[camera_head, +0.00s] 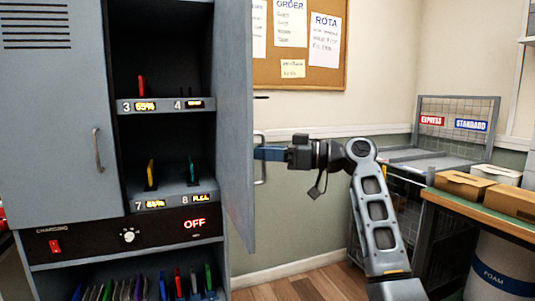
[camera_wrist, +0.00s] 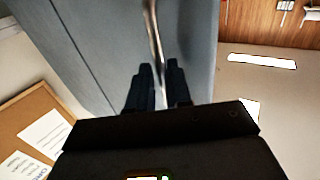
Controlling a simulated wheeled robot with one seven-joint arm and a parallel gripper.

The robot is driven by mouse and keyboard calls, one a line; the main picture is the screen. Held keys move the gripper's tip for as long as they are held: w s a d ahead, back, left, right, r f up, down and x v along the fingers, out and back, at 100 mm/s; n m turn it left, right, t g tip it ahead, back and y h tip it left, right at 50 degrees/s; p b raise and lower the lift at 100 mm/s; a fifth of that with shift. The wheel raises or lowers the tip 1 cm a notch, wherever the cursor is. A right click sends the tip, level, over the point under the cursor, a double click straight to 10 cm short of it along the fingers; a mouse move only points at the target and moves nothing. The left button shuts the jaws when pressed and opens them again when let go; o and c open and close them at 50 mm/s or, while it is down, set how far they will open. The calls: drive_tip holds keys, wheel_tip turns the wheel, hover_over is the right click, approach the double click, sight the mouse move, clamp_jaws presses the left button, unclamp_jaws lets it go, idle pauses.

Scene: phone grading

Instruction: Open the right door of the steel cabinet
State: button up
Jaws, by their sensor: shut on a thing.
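The steel cabinet (camera_head: 53,120) stands at the left in the head view. Its right door (camera_head: 235,110) is swung open and stands out from the frame, seen nearly edge-on. The left door (camera_head: 55,170) is closed. My gripper (camera_head: 262,153) is at the right door's handle (camera_head: 262,178), on the door's outer face. In the wrist view my gripper (camera_wrist: 158,85) has its two dark fingers on either side of the metal handle (camera_wrist: 153,40), shut on it. The door face (camera_wrist: 95,45) lies just beyond the fingers.
Phones (camera_head: 151,173) stand on the open shelves, with a black control panel (camera_head: 120,236) below. A wire cart (camera_head: 450,125) and a bench with cardboard boxes (camera_head: 463,186) stand at the right. Wooden floor (camera_head: 310,284) shows between cabinet and my arm.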

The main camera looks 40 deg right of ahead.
drive_tip(key=shift+o, duration=0.7)
drive_tip(key=shift+w, duration=0.35)
drive_tip(key=shift+o, duration=1.3)
drive_tip(key=shift+s, duration=0.1)
drive_tip(key=shift+s+f, duration=0.1)
drive_tip(key=v, duration=0.7)
drive_tip(key=shift+s+d+b, duration=0.25)
drive_tip(key=shift+b, duration=0.05)
